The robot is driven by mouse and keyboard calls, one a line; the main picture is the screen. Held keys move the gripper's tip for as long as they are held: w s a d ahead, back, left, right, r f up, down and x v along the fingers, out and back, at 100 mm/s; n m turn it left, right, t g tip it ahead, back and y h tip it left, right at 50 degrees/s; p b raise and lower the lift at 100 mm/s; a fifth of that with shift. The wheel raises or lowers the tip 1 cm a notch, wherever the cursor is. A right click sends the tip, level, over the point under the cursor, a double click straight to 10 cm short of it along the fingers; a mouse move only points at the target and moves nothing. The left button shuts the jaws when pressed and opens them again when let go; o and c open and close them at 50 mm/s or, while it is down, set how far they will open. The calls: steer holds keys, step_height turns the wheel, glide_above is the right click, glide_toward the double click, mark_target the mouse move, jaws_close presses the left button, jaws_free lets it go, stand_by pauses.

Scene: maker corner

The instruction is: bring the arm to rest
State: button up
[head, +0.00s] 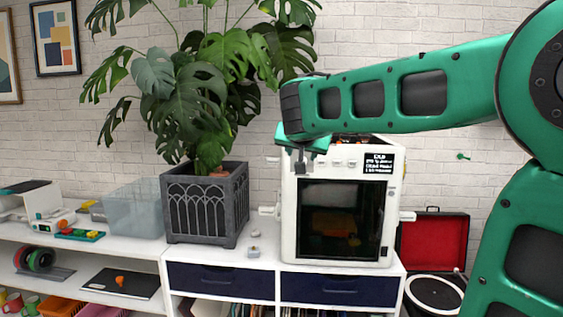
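My green arm reaches in from the right edge across the upper right of the head view, roughly level. My gripper (301,168) is at its left end, pointing down in front of the upper left part of a white 3D printer (290,225). It looks small and dark, and its fingers are not clear enough to tell open from shut. I see nothing plainly held in it. The arm hides part of the printer's top and some of the wall.
The printer stands on a white cabinet (265,262) with navy drawers. A monstera in a dark planter (205,205) stands left of it, its leaves near the arm's end. A clear bin (134,210) is farther left. A red-lined record player case (433,245) is at right.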

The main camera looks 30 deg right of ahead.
steer(key=s+d+f+n+g+y, duration=0.3)
steer(key=s+f+g, duration=0.5)
steer(key=s+f, duration=1.6)
steer(key=s+a+f+g+y, duration=0.1)
steer(key=s+a+f+y, duration=0.1)
steer(key=s, duration=0.5)
steer(key=s+a+f+g+y, duration=0.1)
steer(key=s+a+f, duration=0.2)
steer(key=s, duration=0.4)
steer(key=shift+s+a+m+g+y, duration=0.2)
steer(key=shift+a+m+g+y, duration=0.1)
steer(key=shift+a+y, duration=0.1)
